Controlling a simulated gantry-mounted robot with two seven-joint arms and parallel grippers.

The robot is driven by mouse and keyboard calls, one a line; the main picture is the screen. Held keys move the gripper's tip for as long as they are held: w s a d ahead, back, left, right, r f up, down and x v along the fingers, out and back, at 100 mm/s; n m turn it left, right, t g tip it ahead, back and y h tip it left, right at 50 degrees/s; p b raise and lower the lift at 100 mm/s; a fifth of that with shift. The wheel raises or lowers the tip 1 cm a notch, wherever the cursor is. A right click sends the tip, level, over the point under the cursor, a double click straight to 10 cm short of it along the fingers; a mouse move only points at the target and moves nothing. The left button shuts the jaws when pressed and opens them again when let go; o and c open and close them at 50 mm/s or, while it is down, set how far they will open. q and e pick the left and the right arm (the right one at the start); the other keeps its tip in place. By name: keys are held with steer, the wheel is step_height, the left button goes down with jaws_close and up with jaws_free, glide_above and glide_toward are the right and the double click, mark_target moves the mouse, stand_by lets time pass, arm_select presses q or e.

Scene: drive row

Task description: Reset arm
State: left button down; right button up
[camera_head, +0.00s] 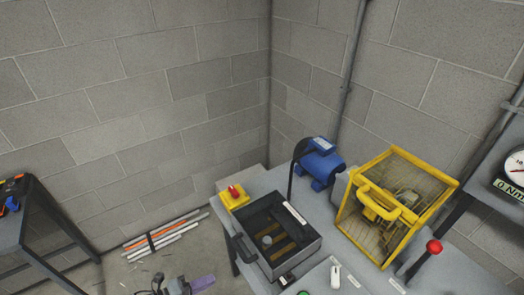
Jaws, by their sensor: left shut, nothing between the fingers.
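My left gripper (160,283) shows only in part at the bottom edge of the head view, left of the grey bench. It is small and partly cut off, and its fingers are shut with nothing between them. It appears over the floor, apart from the bench and the things on it. My right gripper is not in view.
The grey bench (262,184) carries a yellow box with a red button (233,197), a dark lidded case (277,235), a blue motor (320,163) and a yellow cage (397,205). A red-knobbed lever (434,246) stands right. Rods (165,235) lie on the floor; a dark table (40,225) stands left.

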arm_select(q)
steer(key=s+d+f+n+t+y, duration=0.1)
steer(key=s+d+n+t+y, duration=0.1)
steer(key=s+d+n, duration=0.5)
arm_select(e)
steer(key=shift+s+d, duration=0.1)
arm_select(q)
steer(key=s+a+r+n+g+y, duration=0.2)
steer(key=s+a+n+g+y, duration=0.25)
steer(key=s+n, duration=0.35)
steer(key=s+a+r+n+g+y, duration=0.25)
steer(key=s+a+n+y, duration=0.35)
steer(key=n, duration=0.5)
step_height(320, 180, up, 26)
steer(key=p, duration=2.7)
steer(key=shift+s+d, duration=0.35)
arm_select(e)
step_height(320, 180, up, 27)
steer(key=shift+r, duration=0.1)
